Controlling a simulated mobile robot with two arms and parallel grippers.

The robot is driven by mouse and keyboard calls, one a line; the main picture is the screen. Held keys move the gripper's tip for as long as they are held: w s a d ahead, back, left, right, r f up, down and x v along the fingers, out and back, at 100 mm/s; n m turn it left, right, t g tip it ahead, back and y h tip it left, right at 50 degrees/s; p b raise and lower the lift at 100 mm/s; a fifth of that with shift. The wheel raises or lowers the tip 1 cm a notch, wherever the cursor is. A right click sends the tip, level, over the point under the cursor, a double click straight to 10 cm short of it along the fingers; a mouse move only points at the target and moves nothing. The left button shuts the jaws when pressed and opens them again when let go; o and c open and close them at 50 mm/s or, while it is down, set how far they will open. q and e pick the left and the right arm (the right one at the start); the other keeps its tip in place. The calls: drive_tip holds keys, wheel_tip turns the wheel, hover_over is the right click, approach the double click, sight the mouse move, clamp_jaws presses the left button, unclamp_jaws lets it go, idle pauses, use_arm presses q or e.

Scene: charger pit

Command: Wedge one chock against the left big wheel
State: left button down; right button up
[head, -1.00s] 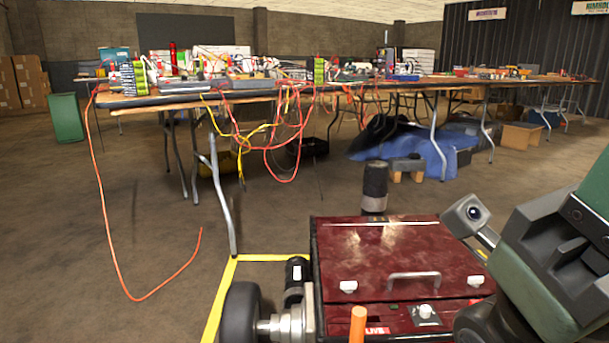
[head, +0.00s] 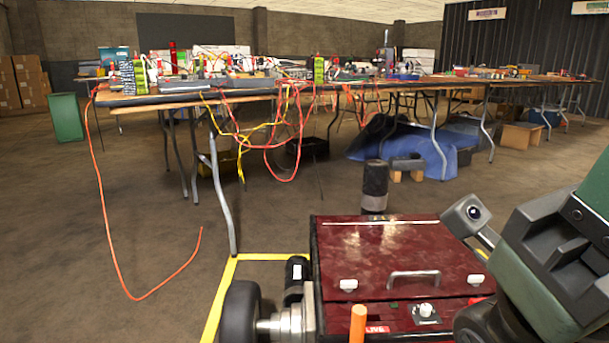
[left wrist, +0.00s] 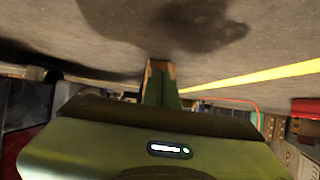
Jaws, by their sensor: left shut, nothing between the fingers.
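The left big wheel (head: 240,312), black, stands at the bottom of the head view beside the dark red machine (head: 400,258), joined to it by a metal hub. No chock can be made out for certain in either view. My left gripper (left wrist: 159,68) shows only in the left wrist view; its fingers are together, with nothing seen between them, over bare floor. The wheel's lower part is cut off by the picture edge. My right gripper is not in view; a green arm part of mine fills the right of the head view.
Yellow floor tape (head: 220,300) runs left of and behind the wheel. An orange post (head: 358,325) stands at the machine's front. A dark cylinder (head: 374,187) stands behind it. Tables with dangling cables (head: 285,140) cross the back; an orange cable (head: 120,270) reaches the floor at left.

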use_arm(q)
drive_tip(key=shift+w, duration=0.9)
idle(0.3)
drive_tip(key=shift+p+v, duration=0.85)
drive_tip(key=shift+v, duration=0.8)
drive_tip(key=shift+p+v, duration=0.6)
drive_tip(key=shift+v, duration=0.65)
